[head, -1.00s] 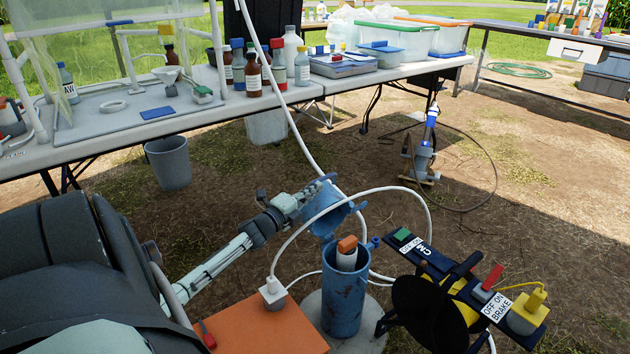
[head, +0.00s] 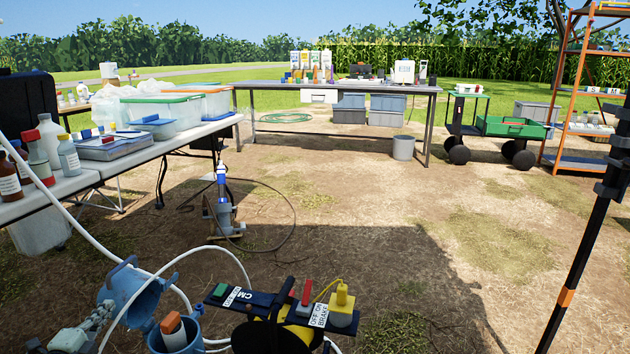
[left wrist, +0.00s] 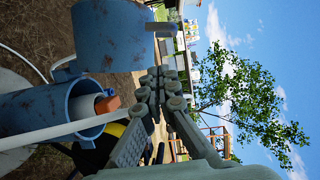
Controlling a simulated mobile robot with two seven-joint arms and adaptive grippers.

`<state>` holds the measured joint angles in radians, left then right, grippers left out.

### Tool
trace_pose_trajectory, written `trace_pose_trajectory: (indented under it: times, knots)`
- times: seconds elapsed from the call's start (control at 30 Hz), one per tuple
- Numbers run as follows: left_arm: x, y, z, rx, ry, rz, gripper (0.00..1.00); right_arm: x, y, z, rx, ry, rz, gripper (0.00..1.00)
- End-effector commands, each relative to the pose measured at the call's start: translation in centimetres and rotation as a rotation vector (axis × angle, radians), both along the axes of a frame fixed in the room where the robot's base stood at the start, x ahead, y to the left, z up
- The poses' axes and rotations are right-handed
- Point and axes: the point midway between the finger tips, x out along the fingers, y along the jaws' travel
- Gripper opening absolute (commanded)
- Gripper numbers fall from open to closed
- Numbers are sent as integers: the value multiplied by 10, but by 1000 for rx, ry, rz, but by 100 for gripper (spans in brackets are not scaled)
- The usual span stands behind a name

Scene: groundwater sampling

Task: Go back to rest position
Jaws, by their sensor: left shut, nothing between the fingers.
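My left gripper (head: 104,310) is at the lower left of the head view, just left of the blue well lid (head: 140,294). In the left wrist view, its fingers (left wrist: 160,78) are shut with nothing between them. The lid, also in the left wrist view (left wrist: 110,38), stands swung open beside the top of the blue well pipe (head: 190,330). Whether the fingers touch the lid I cannot tell. Inside the pipe's mouth is a white plug with an orange top (head: 171,322); it also shows in the left wrist view (left wrist: 106,104). My right gripper is not in view.
A black reel with a labelled control panel (head: 290,308) stands right of the well. White hose (head: 215,248) loops around the well. A table with bottles and bins (head: 85,180) is at left. A dark post (head: 590,220) stands at right. Open dirt lies in the middle.

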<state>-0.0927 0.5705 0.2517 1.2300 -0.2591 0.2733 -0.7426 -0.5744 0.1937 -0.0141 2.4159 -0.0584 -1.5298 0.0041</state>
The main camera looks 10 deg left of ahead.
Motion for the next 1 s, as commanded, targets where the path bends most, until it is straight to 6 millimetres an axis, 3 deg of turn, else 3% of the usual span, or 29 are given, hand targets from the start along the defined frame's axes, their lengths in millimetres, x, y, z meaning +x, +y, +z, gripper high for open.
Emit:
trace_pose_trajectory:
  times: [0.17,0.3,0.43,0.6,0.7,0.8,1.0]
  knots:
    - [-40,-83,-73,-386,212,175,0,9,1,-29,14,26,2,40]
    - [-100,-159,-120,-688,400,368,0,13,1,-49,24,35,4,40]
    - [-164,-227,-141,-908,564,549,0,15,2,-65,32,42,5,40]
    - [-231,-291,-142,-1082,721,739,0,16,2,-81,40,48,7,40]
    - [-255,-312,-139,-1131,775,808,0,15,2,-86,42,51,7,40]
    - [-267,-321,-137,-1150,801,841,0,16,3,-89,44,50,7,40]
    - [-269,-322,-137,-1153,807,849,0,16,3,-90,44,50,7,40]
